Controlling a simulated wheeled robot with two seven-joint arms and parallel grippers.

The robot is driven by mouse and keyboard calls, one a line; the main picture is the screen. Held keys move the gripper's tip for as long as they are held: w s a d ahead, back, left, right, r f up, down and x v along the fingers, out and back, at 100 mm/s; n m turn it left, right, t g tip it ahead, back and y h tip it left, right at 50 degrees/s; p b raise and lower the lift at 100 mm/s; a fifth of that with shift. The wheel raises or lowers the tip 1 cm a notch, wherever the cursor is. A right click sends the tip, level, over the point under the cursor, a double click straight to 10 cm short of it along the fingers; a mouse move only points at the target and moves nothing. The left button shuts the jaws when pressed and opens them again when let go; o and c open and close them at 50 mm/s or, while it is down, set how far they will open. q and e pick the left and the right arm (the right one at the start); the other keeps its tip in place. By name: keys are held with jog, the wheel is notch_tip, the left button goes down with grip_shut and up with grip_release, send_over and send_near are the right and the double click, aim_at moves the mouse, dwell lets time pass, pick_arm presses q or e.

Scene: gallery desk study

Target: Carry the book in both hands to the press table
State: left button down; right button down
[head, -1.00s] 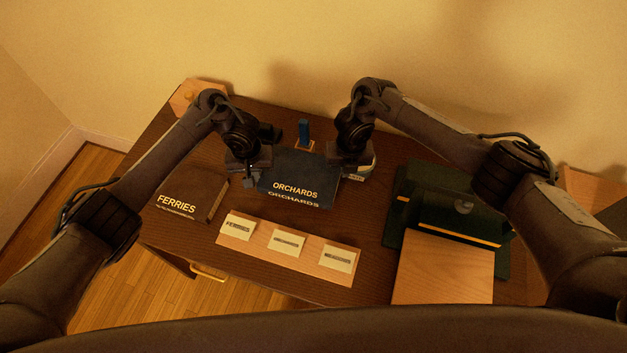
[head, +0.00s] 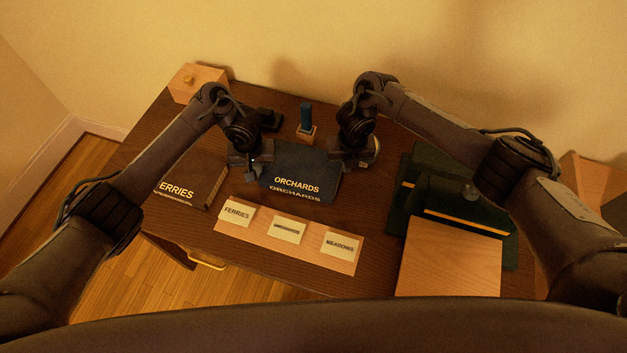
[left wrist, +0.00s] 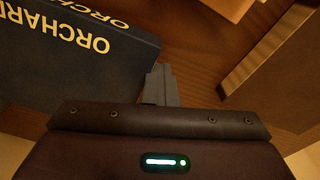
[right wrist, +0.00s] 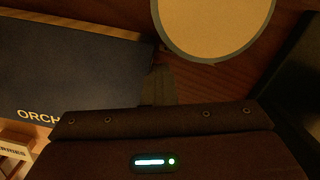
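The dark blue book lettered ORCHARDS (head: 300,170) lies flat, cover up, between my two hands above the dark desk (head: 220,230). My left gripper (head: 252,162) is at its left end and my right gripper (head: 347,158) at its right end. In the left wrist view the fingers (left wrist: 162,85) look shut together beside the book's end. In the right wrist view the fingers (right wrist: 160,85) look the same. Both seem to touch the book from outside; I see none of it between the fingers. Its underside is hidden. I cannot pick out a press table.
A brown FERRIES book (head: 190,184) lies at left. A pale board (head: 262,243) with labelled cards lies just in front. A blue item on a wooden block (head: 306,133) stands behind. Green pieces (head: 410,170) and a wooden panel (head: 450,262) are at right.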

pick_arm(q)
jog(key=shift+d+f, duration=0.35)
jog(key=shift+d, duration=0.15)
pick_arm(e)
jog(key=shift+a+f, duration=0.4)
jog(key=shift+a, duration=0.2)
pick_arm(q)
jog(key=shift+r, duration=0.15)
pick_arm(e)
jog(key=shift+r, duration=0.2)
pick_arm(q)
jog(key=c, duration=2.2)
grip_release()
jog(key=shift+a, duration=0.65)
pick_arm(e)
jog(key=shift+s+d, duration=0.1)
jog(key=shift+d, duration=0.55)
pick_arm(q)
jog(key=c, duration=1.8)
grip_release()
jog(key=shift+a, duration=0.65)
pick_arm(e)
jog(key=shift+d, duration=0.65)
pick_arm(q)
jog(key=shift+o, duration=0.2)
pick_arm(e)
jog(key=c, duration=1.8)
grip_release()
jog(key=shift+d, duration=0.1)
jog(key=shift+o, duration=0.2)
